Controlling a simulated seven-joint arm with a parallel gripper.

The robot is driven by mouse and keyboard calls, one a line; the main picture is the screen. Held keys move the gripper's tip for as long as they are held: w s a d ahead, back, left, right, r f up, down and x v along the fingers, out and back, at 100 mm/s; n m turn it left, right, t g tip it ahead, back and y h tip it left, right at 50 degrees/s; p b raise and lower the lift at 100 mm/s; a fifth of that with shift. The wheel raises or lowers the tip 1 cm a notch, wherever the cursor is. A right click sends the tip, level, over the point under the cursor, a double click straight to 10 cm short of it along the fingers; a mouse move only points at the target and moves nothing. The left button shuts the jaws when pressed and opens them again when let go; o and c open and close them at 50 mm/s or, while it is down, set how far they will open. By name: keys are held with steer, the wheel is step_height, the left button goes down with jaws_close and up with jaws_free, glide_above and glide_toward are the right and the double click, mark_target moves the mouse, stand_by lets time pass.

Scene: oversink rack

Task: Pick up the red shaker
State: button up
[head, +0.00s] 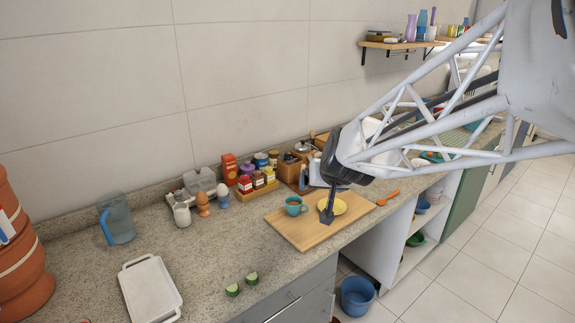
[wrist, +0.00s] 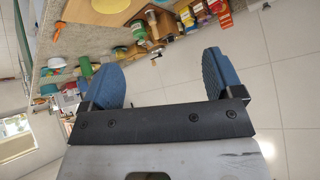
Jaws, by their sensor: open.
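A taller red container (head: 229,168) stands just behind. I cannot tell for certain which one the task names.
A teal mug (head: 295,206) and a yellow plate (head: 338,205) are on the board beside my gripper. Egg cups, a white jug (head: 182,214) and a grey egg carton (head: 199,181) stand left of the jars. The counter in front of the jars is clear.

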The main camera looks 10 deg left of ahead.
steer(key=w+a+f+t, duration=0.2)
steer(key=w+a+f, duration=0.1)
steer(key=w+a, duration=0.4)
steer(key=w+a+f+t, duration=0.1)
steer(key=w+a+f, duration=0.2)
steer(key=w+a, duration=0.4)
steer(key=t+h, duration=0.2)
steer(key=t, duration=0.1)
glide_toward(244, 180)
steer(key=shift+w+f+m, duration=0.2)
steer(key=shift+w+m, duration=0.2)
steer(key=shift+w, duration=0.8)
steer(key=shift+g, duration=0.3)
steer(key=shift+x, duration=1.25)
steer(key=shift+w, duration=0.15)
steer(key=shift+x, duration=2.45)
steer(key=shift+a, duration=0.1)
steer(key=shift+c, duration=0.3)
